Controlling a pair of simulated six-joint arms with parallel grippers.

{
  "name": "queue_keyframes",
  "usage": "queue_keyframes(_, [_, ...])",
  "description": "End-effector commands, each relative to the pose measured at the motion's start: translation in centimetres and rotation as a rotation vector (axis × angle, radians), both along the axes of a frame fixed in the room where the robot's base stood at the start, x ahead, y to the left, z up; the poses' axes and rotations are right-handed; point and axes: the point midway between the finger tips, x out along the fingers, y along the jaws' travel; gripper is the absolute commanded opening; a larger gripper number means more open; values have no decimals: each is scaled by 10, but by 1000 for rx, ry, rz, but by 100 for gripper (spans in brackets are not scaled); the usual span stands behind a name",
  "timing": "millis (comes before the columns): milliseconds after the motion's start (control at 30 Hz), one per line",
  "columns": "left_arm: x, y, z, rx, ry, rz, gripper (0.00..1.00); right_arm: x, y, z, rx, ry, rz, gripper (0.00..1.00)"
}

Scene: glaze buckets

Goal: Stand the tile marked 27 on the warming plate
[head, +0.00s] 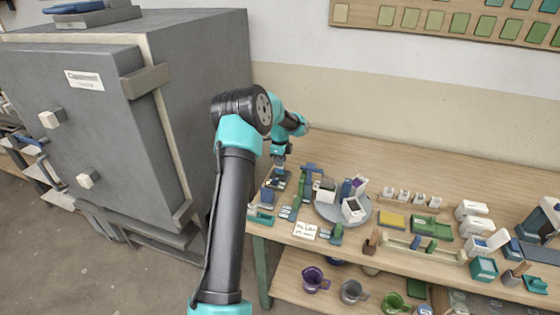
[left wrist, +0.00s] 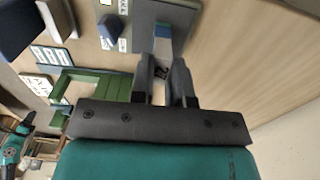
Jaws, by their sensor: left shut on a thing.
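My left gripper (head: 280,162) points down over the far left end of the bench. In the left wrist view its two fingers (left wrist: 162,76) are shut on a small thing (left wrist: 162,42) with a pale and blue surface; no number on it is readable. Beyond the fingers, and behind the held thing in that view, lies a flat dark grey slab (left wrist: 180,14), which may be the warming plate. I cannot tell whether the held thing touches it. The mark 27 is not readable on anything. My right gripper is not in view.
A round grey disc (head: 326,210) bearing white and dark boxes stands right of the gripper. Small blue and green items crowd the bench's left end; a green tray (left wrist: 105,88) is near the gripper. A grey kiln (head: 190,75) stands left. The bench's back strip (head: 400,160) is clear.

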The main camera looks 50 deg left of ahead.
Motion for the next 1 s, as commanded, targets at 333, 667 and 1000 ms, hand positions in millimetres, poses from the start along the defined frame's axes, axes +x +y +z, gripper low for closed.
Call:
queue_keyframes(333, [0,0,-4,0,0,0,0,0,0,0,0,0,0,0])
queue_keyframes(667, [0,0,-6,0,0,0,29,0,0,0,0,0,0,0])
queue_keyframes(1000, [0,0,-6,0,0,0,46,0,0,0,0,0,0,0])
